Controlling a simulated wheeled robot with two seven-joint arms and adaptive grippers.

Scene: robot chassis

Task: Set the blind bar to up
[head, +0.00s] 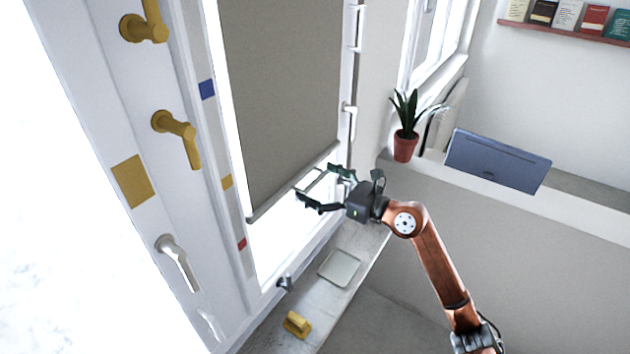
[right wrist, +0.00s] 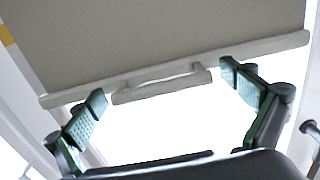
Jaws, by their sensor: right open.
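The blind (head: 280,90) is a grey-brown sheet hanging over the window, its lower edge a little above the sill. Its bottom bar (head: 262,209) runs along that edge; the bar (right wrist: 262,48) also shows in the right wrist view, slightly tilted. A pale handle (right wrist: 162,84) sticks out from the bar's middle. My right gripper (head: 320,188) is open at the bar. In the right wrist view its fingers (right wrist: 165,92) stand wide on either side of the handle, with nothing seen between them but the handle beyond. Contact cannot be told. My left gripper is not in view.
Below on the sill are a pale flat tablet-like thing (head: 340,268), a yellow block (head: 297,324) and a small grey fitting (head: 285,283). Gold handles (head: 178,135) stick out from the white frame at left. A potted plant (head: 405,140) and a blue panel (head: 497,160) stand at right.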

